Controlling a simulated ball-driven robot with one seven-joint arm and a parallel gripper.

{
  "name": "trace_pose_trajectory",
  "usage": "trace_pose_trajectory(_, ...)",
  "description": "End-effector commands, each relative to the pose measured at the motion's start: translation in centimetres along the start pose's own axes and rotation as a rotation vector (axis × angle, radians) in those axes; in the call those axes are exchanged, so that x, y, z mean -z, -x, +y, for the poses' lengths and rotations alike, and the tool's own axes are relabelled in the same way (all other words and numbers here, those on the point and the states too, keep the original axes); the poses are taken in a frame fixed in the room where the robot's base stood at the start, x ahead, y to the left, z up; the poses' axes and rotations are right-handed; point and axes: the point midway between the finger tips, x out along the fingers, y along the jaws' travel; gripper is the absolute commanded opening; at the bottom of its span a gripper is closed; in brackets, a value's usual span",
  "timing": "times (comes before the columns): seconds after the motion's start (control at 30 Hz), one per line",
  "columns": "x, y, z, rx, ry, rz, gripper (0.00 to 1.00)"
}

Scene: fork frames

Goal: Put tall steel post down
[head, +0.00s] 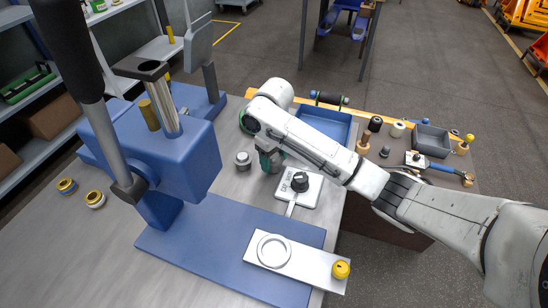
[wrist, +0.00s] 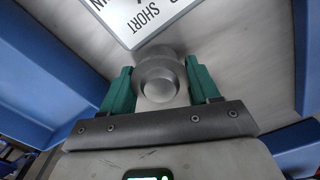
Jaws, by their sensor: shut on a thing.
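My gripper (head: 271,161) is over the grey metal bench top, with green fingers pointing down. In the wrist view, its two green fingers (wrist: 161,84) are shut on the steel post (wrist: 158,88), one on each side. The post is round and shows a narrower knob end towards the camera. I cannot tell whether its far end touches the bench. In the head view the post is mostly hidden by my gripper.
A short steel piece (head: 243,160) stands just left of my gripper. A large blue press (head: 180,165) stands at left, its blue base (head: 215,255) in front bearing a ringed plate (head: 262,262). A blue tray (head: 325,125) lies behind my arm.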

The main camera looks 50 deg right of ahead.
Motion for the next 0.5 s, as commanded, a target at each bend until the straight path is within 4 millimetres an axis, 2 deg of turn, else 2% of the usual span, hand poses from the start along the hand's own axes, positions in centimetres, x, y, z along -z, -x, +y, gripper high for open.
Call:
trace_pose_trajectory(0.2, 0.03, -0.17, 0.0, -0.001, 0.0, 0.002, 0.01)
trace_pose_trajectory(0.23, 0.0, -0.29, -0.04, 0.0, 0.0, 0.0, 0.62)
trace_pose_trajectory(0.5, 0.0, -0.23, -0.02, 0.0, 0.0, 0.0, 0.86)
